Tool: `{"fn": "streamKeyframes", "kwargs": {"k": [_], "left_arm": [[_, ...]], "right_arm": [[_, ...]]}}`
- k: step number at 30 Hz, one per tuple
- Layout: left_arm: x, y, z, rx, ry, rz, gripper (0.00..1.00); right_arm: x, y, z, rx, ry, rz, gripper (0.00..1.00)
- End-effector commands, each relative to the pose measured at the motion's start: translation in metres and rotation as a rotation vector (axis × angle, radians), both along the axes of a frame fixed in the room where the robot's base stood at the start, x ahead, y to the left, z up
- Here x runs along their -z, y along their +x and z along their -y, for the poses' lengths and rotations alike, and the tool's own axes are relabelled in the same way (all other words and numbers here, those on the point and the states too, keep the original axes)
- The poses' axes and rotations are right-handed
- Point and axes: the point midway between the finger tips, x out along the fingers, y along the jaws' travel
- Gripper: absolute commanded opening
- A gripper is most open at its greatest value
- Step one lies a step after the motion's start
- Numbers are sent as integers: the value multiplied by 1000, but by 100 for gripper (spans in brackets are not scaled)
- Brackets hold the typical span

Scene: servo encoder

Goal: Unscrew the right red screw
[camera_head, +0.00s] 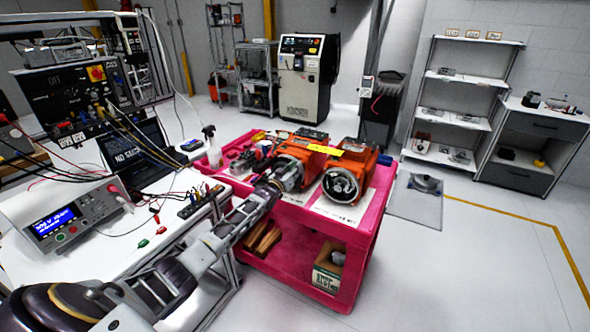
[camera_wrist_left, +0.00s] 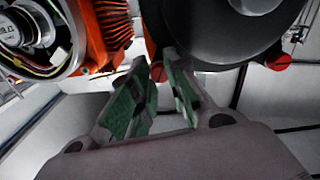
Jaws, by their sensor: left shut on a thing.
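My left gripper (camera_head: 290,172) reaches from the left to the front of the left orange servo motor (camera_head: 306,148) on the pink cart. In the left wrist view its green-padded fingers (camera_wrist_left: 163,72) are shut on a red screw (camera_wrist_left: 157,74) at the lower edge of a dark round housing (camera_wrist_left: 215,35). The fingers hide much of this screw. A second red screw (camera_wrist_left: 279,61) shows to the right on the same housing, apart from the fingers. Neither screw can be made out in the head view. My right gripper is not in view.
The second orange motor (camera_head: 341,185), with an open round end, stands beside the first on the pink cart (camera_head: 372,226). It also shows in the wrist view (camera_wrist_left: 90,40). A white bench (camera_head: 105,240) with instruments and cables lies left, close to my arm.

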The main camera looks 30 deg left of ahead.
Motion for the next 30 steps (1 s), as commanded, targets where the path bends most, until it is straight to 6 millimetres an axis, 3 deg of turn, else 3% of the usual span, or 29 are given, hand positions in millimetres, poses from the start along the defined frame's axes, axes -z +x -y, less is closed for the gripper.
{"fn": "streamKeyframes", "kwargs": {"k": [17,30], "left_arm": [[-1,1,0,1,-547,5,0],[-2,1,1,3,-966,7,0]], "right_arm": [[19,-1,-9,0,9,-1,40],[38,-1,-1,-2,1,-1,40]]}}
